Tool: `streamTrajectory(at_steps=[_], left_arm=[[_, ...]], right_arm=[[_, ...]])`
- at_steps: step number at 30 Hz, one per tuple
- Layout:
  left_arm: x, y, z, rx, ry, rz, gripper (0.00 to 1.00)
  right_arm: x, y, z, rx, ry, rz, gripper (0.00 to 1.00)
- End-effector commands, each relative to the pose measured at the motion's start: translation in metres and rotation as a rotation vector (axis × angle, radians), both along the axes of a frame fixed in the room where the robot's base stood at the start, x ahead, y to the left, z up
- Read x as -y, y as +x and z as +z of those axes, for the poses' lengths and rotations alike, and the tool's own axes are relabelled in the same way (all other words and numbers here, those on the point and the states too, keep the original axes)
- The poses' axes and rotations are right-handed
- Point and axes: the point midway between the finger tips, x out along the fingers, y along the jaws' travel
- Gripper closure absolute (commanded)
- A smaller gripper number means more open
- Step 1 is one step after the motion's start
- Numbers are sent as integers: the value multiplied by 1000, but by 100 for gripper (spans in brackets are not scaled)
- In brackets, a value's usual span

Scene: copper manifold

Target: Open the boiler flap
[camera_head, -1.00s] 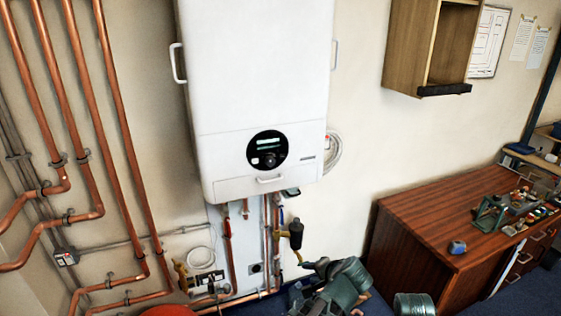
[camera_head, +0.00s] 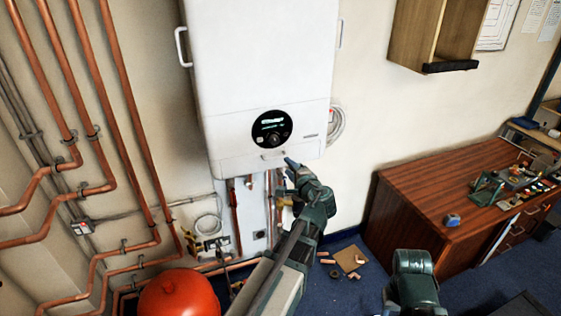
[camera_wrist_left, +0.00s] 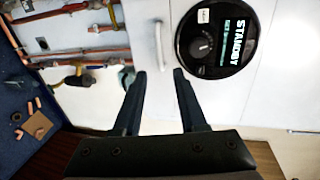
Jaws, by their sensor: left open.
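The white boiler (camera_head: 265,65) hangs on the wall in the head view. Its flap (camera_head: 235,163) is the lower front panel, with a round black display (camera_head: 271,129) and a small handle (camera_head: 273,154) at its lower edge; it looks shut. My left gripper (camera_head: 288,164) is just right of the handle. In the left wrist view, the gripper (camera_wrist_left: 159,73) is open and empty, fingers pointing at the flap. The white handle (camera_wrist_left: 161,45) shows just beyond the fingertips, roughly in line with the gap, apparently untouched.
Copper pipes (camera_head: 130,110) run down the left wall. A red vessel (camera_head: 178,293) stands below. A wooden cabinet (camera_head: 425,195) with tools stands at the right. Pipes and valves (camera_head: 235,220) hang under the boiler. Loose pieces (camera_head: 350,260) lie on the blue floor.

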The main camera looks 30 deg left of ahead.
Motion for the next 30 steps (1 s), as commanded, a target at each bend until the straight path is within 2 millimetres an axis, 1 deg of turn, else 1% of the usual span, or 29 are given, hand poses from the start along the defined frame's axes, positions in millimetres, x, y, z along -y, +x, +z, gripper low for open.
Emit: streamTrajectory(at_steps=[1, 3, 9, 12, 18, 27, 29, 30], left_arm=[[-10, 11, -5, 1, -1, 2, 59], [-20, 20, -8, 0, -2, 3, 59], [-45, 40, -14, 0, -1, 1, 59], [-54, 47, -16, 1, -2, 1, 59], [-62, 53, -18, 0, -1, 0, 59], [-63, 54, -18, 0, -1, 0, 59], [-63, 54, -18, 0, -1, 0, 68], [-63, 54, -18, 0, -1, 0, 75]], right_arm=[[0, 0, -5, 0, 0, 1, 50], [0, 0, -8, 0, 0, 1, 50], [0, 0, -14, 0, -1, 3, 50], [0, 0, -16, 0, -1, 4, 50], [0, 0, -18, 0, -1, 4, 50], [0, 0, -18, 0, -1, 4, 50], [0, 0, -18, 0, -1, 4, 50], [0, 0, -18, 0, -1, 4, 50]])
